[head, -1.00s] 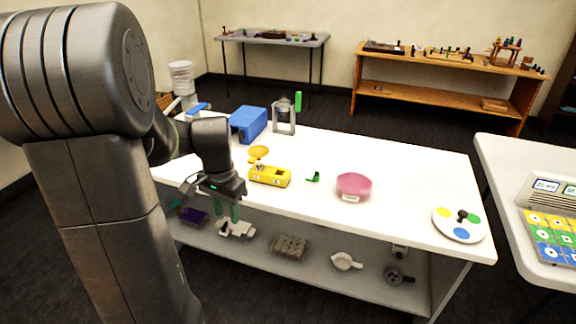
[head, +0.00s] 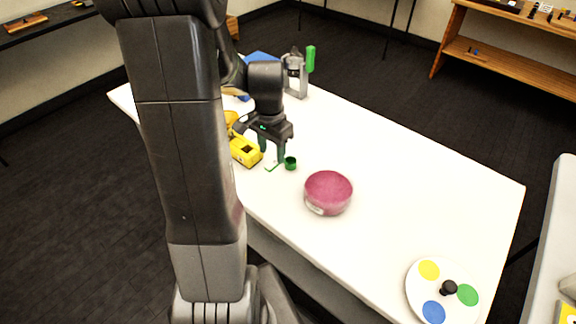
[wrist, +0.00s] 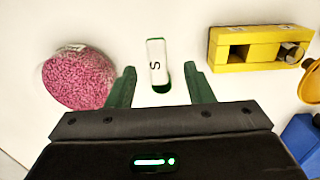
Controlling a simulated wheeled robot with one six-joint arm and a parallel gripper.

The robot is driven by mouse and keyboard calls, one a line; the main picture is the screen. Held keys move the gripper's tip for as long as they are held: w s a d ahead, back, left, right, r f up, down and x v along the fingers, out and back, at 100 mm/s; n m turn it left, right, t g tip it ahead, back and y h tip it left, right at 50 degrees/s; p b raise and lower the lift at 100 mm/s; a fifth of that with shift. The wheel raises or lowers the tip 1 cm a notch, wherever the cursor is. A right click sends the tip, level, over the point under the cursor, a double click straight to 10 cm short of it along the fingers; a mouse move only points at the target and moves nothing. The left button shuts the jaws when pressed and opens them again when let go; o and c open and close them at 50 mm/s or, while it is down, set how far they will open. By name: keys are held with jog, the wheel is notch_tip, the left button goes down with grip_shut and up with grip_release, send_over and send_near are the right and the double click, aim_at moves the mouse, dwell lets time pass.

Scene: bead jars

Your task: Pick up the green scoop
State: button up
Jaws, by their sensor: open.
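The green scoop (head: 290,163) lies on the white table. In the wrist view its white-topped, green-edged handle (wrist: 156,52) bears a dark letter that looks like an S, and a dark green end shows nearer my gripper. My gripper (head: 272,153) is open, pointing down close over the scoop. In the wrist view the scoop shows between the two green fingers (wrist: 160,70), with space on both sides. I cannot tell the exact height of the fingertips above the table. Part of the scoop near the fingers is hidden in the head view.
A round container of pink beads (head: 328,192) stands right of the scoop; it also shows in the wrist view (wrist: 78,80). A yellow block (head: 245,152) stands close left. A grey stand (head: 296,78) is behind. A white disc with coloured spots (head: 442,268) is front right. The table's middle right is clear.

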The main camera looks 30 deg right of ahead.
aim_at(272, 162)
jog(key=shift+d+f, duration=0.15)
jog(key=shift+f, duration=1.5)
jog(key=shift+s+a+f, duration=0.1)
jog(key=shift+a+f, duration=0.05)
jog(key=shift+f, duration=1.05)
jog(key=shift+s+a+f, duration=0.1)
jog(key=shift+f, duration=1.05)
grip_shut()
